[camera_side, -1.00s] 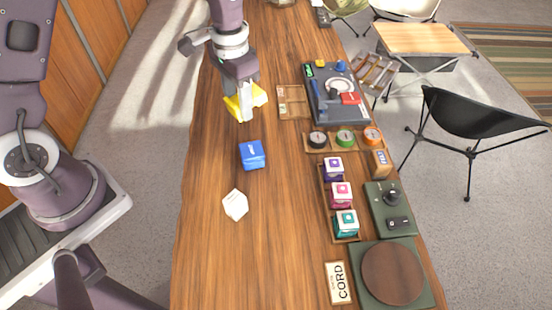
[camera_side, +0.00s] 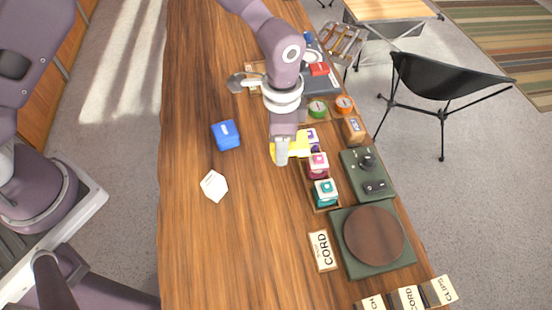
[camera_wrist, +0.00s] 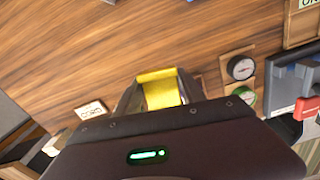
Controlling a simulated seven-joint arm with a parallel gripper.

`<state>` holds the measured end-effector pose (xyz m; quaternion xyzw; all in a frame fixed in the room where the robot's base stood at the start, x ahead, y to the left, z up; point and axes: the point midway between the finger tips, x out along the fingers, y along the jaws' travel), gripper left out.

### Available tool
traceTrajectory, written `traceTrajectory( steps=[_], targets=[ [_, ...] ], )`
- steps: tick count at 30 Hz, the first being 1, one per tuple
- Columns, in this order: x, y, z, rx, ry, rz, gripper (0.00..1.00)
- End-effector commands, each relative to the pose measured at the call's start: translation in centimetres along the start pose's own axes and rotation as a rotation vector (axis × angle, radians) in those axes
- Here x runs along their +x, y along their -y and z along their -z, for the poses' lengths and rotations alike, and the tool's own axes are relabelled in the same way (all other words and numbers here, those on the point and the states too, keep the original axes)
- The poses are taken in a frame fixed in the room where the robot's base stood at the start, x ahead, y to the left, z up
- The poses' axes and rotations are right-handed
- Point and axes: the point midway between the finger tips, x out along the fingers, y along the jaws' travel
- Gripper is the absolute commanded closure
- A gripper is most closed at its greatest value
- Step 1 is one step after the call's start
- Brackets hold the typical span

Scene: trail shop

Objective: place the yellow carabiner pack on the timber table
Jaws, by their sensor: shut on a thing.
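The yellow carabiner pack (camera_side: 296,147) is held between the fingers of my gripper (camera_side: 282,154), which is shut on it. In the side view the pack shows on both sides of the fingers, beside the small boxed goods at the counter's right. It also shows between the fingers in the wrist view (camera_wrist: 160,88). Whether it touches the surface below is unclear. A folding table with a light timber top (camera_side: 392,9) stands on the floor beyond the counter, at the top right. The long wooden counter (camera_side: 235,240) lies under my arm.
A blue box (camera_side: 226,134) and a white block (camera_side: 214,185) stand on the counter left of my gripper. Pink (camera_side: 318,165) and teal (camera_side: 325,192) boxes stand close right. A black folding chair (camera_side: 445,85) stands on the floor. The counter's front left is clear.

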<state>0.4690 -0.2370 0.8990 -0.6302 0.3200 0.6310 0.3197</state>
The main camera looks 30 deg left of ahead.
Motion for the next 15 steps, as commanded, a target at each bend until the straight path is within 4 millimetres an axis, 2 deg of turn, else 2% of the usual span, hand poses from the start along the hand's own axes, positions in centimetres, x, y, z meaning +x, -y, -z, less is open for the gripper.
traceTrajectory(
  steps=[6,9,15],
  targets=[
    [4.2,0.0,-0.1,0.001,0.003,-0.001,1.0],
    [5.6,0.0,-0.1,0.0,0.002,-0.001,1.0],
    [5.8,0.0,0.0,0.0,-0.001,0.001,1.0]
  ],
)
